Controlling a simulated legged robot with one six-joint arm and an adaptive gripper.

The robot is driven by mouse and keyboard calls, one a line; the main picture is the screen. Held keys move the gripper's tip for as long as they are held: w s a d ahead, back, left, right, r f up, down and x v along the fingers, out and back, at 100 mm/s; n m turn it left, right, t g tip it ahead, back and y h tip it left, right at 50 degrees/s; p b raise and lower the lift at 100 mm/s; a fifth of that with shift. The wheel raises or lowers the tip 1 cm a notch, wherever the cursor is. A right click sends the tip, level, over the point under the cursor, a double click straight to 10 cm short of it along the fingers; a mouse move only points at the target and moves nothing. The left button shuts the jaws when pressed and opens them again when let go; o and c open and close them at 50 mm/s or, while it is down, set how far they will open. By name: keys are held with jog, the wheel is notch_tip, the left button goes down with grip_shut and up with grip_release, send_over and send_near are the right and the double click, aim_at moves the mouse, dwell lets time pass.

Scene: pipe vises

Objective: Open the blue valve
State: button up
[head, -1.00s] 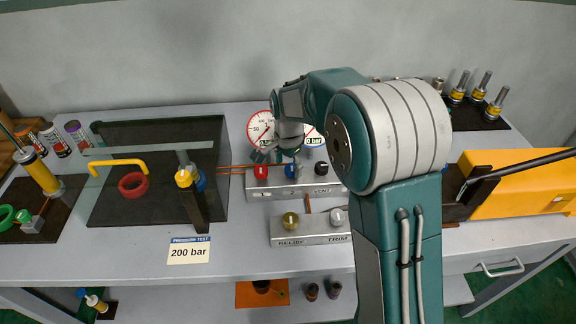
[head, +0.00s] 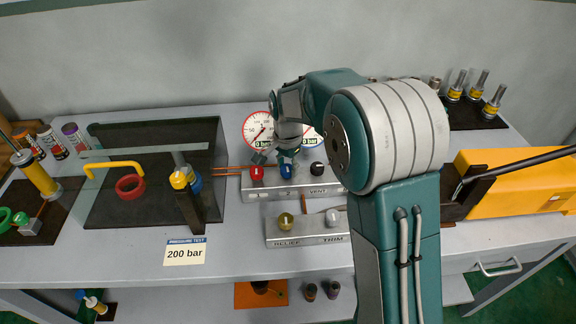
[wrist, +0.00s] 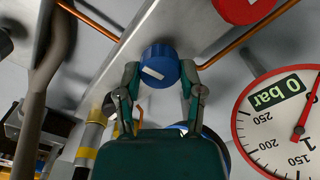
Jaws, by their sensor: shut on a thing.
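The blue valve (head: 286,171) is a round knob with a white mark, in the middle of the back grey block's row of knobs. In the wrist view the blue valve (wrist: 159,60) sits between the two fingertips of my gripper (wrist: 160,72), which touch it from opposite sides. My gripper is shut on the blue valve. In the head view my gripper (head: 284,155) is small and partly hidden by my wrist. The left gauge (head: 258,130) has a green display; in the wrist view the gauge (wrist: 285,125) reads 0 bar.
A red knob (head: 256,173) and a black knob (head: 317,168) flank the blue valve. A front block (head: 306,238) carries brass and silver knobs. Copper pipes (wrist: 232,47) run close to my fingers. A sign (head: 185,252) reads 200 bar.

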jog(key=n, duration=0.4)
jog(key=shift+s+a+f, duration=0.1)
jog(key=shift+s+f, duration=0.05)
jog(key=shift+s, duration=0.05)
jog(key=n, duration=0.3)
jog(key=shift+n, duration=0.4)
jog(key=n, duration=0.4)
jog(key=shift+n, duration=1.8)
jog(key=o, duration=1.2)
jog(key=shift+c, duration=0.2)
